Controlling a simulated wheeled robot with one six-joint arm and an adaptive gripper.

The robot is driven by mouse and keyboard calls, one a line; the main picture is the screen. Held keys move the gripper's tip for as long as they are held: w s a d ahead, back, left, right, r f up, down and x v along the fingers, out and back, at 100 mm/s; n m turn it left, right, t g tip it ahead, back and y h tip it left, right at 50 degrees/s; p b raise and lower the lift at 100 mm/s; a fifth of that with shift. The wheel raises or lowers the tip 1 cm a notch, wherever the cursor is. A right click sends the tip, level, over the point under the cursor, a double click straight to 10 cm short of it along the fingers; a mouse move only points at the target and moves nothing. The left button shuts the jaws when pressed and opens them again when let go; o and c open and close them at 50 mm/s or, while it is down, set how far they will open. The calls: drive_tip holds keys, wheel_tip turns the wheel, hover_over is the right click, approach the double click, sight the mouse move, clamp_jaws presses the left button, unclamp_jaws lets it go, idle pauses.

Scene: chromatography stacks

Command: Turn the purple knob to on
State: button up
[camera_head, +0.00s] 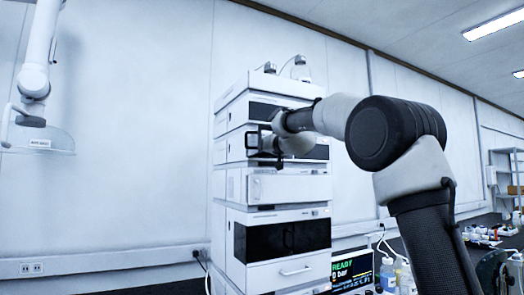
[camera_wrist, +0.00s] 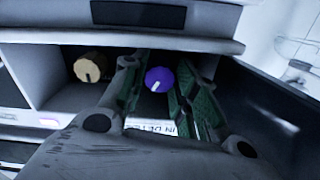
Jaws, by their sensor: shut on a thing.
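The purple knob (camera_wrist: 158,80) shows in the wrist view inside a recessed bay of the stack, with a white pointer mark that slants down and left. My gripper (camera_wrist: 157,82) reaches into the bay, with its green-lined fingers on the left and right of the knob, shut on it. A label (camera_wrist: 155,127) below the knob is partly covered by my gripper. In the head view my gripper (camera_head: 262,146) is at the front of the chromatography stack (camera_head: 288,190), and the knob cannot be made out there.
A tan knob (camera_wrist: 90,68) sits left of the purple one in the same bay. A dark open door panel (camera_wrist: 275,110) stands close on the right of my gripper. A screen (camera_head: 352,270) reading READY and bottles (camera_head: 388,275) stand right of the stack.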

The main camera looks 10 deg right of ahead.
drive_tip(key=shift+m, duration=0.3)
drive_tip(key=o, duration=0.7)
drive_tip(key=shift+o, duration=0.2)
drive_tip(key=shift+s, duration=0.1)
drive_tip(key=v, duration=1.2)
drive_tip(key=shift+f, duration=0.1)
